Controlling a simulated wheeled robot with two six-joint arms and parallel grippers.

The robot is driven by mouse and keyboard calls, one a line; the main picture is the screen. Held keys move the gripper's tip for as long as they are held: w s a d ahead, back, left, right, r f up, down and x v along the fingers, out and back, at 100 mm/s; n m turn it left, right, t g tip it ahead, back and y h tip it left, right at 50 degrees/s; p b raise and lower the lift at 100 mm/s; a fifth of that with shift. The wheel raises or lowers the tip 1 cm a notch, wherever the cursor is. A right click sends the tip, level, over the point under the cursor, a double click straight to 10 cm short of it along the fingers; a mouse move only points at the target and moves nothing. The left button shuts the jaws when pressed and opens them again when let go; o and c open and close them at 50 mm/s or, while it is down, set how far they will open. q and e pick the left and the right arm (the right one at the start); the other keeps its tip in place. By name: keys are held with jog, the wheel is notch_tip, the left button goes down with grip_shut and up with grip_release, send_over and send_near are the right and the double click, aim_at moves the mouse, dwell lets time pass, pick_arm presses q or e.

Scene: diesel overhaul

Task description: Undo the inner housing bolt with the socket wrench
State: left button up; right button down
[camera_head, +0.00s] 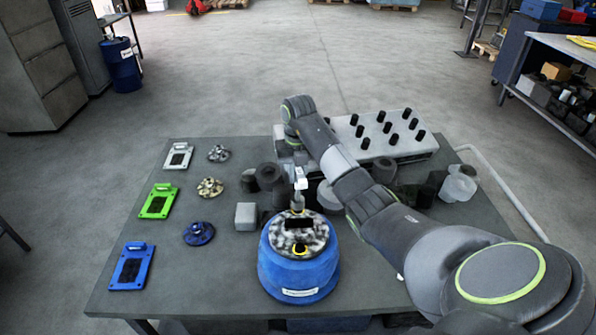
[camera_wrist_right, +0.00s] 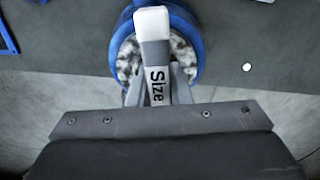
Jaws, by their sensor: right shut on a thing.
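The blue round housing (camera_head: 290,272) stands at the front middle of the table. Its mottled grey top (camera_head: 283,238) has a dark rectangular opening and a yellow-ringed spot (camera_head: 300,250) near the front. My right gripper (camera_wrist_right: 156,82) is shut on the socket wrench (camera_wrist_right: 155,50), a white and grey tool marked "Size". In the head view the wrench (camera_head: 300,180) is over the back edge of the housing top, its lower end at or just above it; I cannot tell whether it touches. The inner bolt cannot be made out under the tool. My left gripper is out of view.
White, green (camera_head: 158,201) and blue (camera_head: 131,266) plates and several small round parts (camera_head: 199,233) lie at the left. A light grey cube (camera_head: 246,216) and dark cylinders stand beside the housing. A tray with black pegs (camera_head: 405,152) is behind my right arm.

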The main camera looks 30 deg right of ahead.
jog(key=m+p, duration=0.2)
jog(key=m, duration=0.4)
jog(key=shift+r, duration=0.1)
jog(key=m+p, duration=0.2)
jog(key=m, duration=0.5)
jog(key=shift+p, duration=0.4)
jog(key=m+p, duration=0.2)
jog(key=m, duration=0.5)
jog(key=shift+p, duration=0.3)
jog(key=m+p, duration=0.2)
jog(key=m, duration=0.2)
jog(key=shift+m, duration=1.1)
